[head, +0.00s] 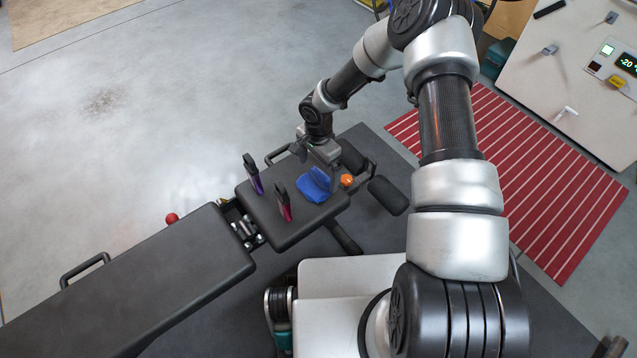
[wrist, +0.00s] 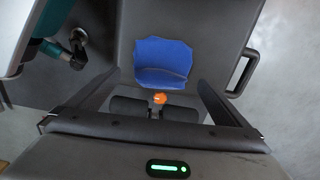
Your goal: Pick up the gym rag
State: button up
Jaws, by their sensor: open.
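The gym rag is a crumpled blue cloth (head: 313,190) lying on the black bench seat pad near its right end. In the wrist view the rag (wrist: 163,62) lies flat-looking on the dark pad, just beyond and between the fingertips. My gripper (head: 328,172) is above the rag's upper right part in the head view, pointing down. In the wrist view my gripper (wrist: 158,80) has its two fingers spread wide, with nothing held between them. Whether the fingertips touch the rag or pad cannot be told.
A purple-and-black item (head: 253,176) and a pink-and-black item (head: 283,204) stand upright on the pad (head: 293,233) left of the rag. An orange knob (head: 347,180) and black foam rollers (head: 388,195) are at its right. A long backrest (head: 150,275) extends lower left.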

aim_at(319, 178)
jog(key=f, duration=0.3)
jog(key=f+b, duration=0.1)
jog(key=f, duration=0.1)
jog(key=shift+w, duration=0.25)
jog(key=shift+c, duration=0.3)
jog(key=c, duration=0.8)
notch_tip(319, 178, up, 10)
jog(key=shift+f+p, duration=0.1)
jog(key=shift+p, duration=0.85)
